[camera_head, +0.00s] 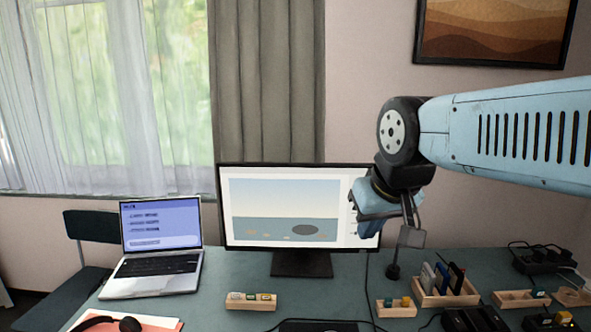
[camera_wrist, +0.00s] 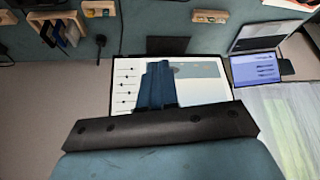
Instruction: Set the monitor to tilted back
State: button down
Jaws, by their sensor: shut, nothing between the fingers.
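The monitor (camera_head: 285,205) stands on the desk on a dark stand (camera_head: 302,264), with its screen facing me. Its screen looks close to upright; the exact tilt is hard to tell. My gripper (camera_head: 367,232) is shut and empty, at the monitor's right edge, and covers part of that side of the screen. In the wrist view, which is upside down, my shut fingers (camera_wrist: 158,68) overlap the monitor screen (camera_wrist: 205,90). I cannot tell whether they touch it.
An open laptop (camera_head: 160,245) stands left of the monitor. A wooden block holder (camera_head: 251,301) lies in front. A wooden organizer (camera_head: 446,292) with upright cards and a black power strip (camera_head: 543,259) are at the right. The desk (camera_head: 225,275) is bare between laptop and monitor stand.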

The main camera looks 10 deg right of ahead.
jog(key=c, duration=1.8)
grip_release()
jog(key=shift+w, duration=0.1)
jog(key=shift+o, duration=0.6)
jog(key=shift+w+r, duration=0.1)
jog(key=shift+r, duration=0.05)
jog(key=o, duration=0.6)
jog(key=w+r+n, duration=0.1)
jog(key=w+r, duration=0.1)
jog(key=w+r+n, duration=0.1)
jog(key=w+r, duration=0.1)
jog(key=w, duration=0.1)
jog(key=w+r+n+g, duration=0.1)
jog(key=w+r, duration=0.1)
jog(key=w, duration=0.1)
jog(key=shift+o, duration=0.2)
jog(key=w+a+r+n+g, duration=0.15)
jog(key=w+n, duration=0.45)
jog(key=w, duration=1)
jog(key=w+r+n+g, duration=0.25)
jog(key=w+n, duration=0.35)
jog(key=w, duration=1.1)
notch_tip(320, 180, down, 15)
jog(key=shift+s+d+r+g, duration=0.15)
jog(key=shift+s+g, duration=0.05)
jog(key=shift+g, duration=0.1)
jog(key=shift+c, duration=0.4)
